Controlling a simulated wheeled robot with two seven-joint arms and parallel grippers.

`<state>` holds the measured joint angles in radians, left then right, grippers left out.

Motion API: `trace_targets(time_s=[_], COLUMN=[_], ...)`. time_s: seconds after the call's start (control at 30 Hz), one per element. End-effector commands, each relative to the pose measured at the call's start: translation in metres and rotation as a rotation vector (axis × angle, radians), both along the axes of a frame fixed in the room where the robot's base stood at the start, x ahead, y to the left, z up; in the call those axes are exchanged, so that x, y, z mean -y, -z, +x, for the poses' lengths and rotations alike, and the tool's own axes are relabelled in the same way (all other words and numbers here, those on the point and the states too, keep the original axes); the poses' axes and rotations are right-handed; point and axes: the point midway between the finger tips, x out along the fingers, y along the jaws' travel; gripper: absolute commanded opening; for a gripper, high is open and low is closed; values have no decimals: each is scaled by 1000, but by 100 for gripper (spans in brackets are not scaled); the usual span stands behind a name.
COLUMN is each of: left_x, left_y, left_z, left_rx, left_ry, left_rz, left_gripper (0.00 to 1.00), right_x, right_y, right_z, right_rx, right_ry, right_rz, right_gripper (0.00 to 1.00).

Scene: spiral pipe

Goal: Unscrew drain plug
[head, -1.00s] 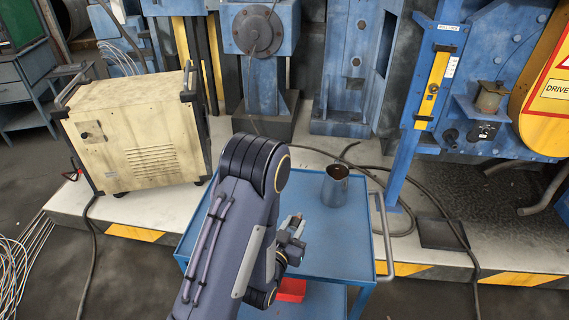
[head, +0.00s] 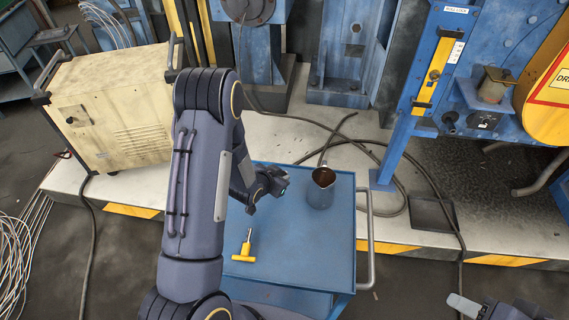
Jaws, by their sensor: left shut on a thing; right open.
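A T-shaped tool (head: 244,255) with a yellow handle and metal shaft lies on the cart, below the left gripper in the picture. My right gripper (head: 468,304) is partly in view at the bottom right; it is open and away from the cart. I cannot pick out the drain plug for certain.
The blue cart (head: 300,240) has a rail (head: 369,240) on its right. A beige cabinet (head: 115,110) stands at left, blue machinery (head: 480,60) at right. Dark cables (head: 400,170) lie on the pale floor behind the cart. The cart's right half is mostly clear.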

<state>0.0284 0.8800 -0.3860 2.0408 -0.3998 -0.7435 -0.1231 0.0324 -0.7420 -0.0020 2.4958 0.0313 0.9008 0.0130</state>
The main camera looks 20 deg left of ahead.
Motion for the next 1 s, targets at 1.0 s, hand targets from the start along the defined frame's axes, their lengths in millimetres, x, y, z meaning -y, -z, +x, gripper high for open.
trace_targets(time_s=[1.0], left_x=[0], left_y=[64], left_z=[0], left_rx=[2], left_ry=[0], left_rz=[0], left_gripper=[0], right_x=[0], right_y=[29], right_z=[0], right_rx=[0], right_ry=[0], right_rz=[0], right_gripper=[46])
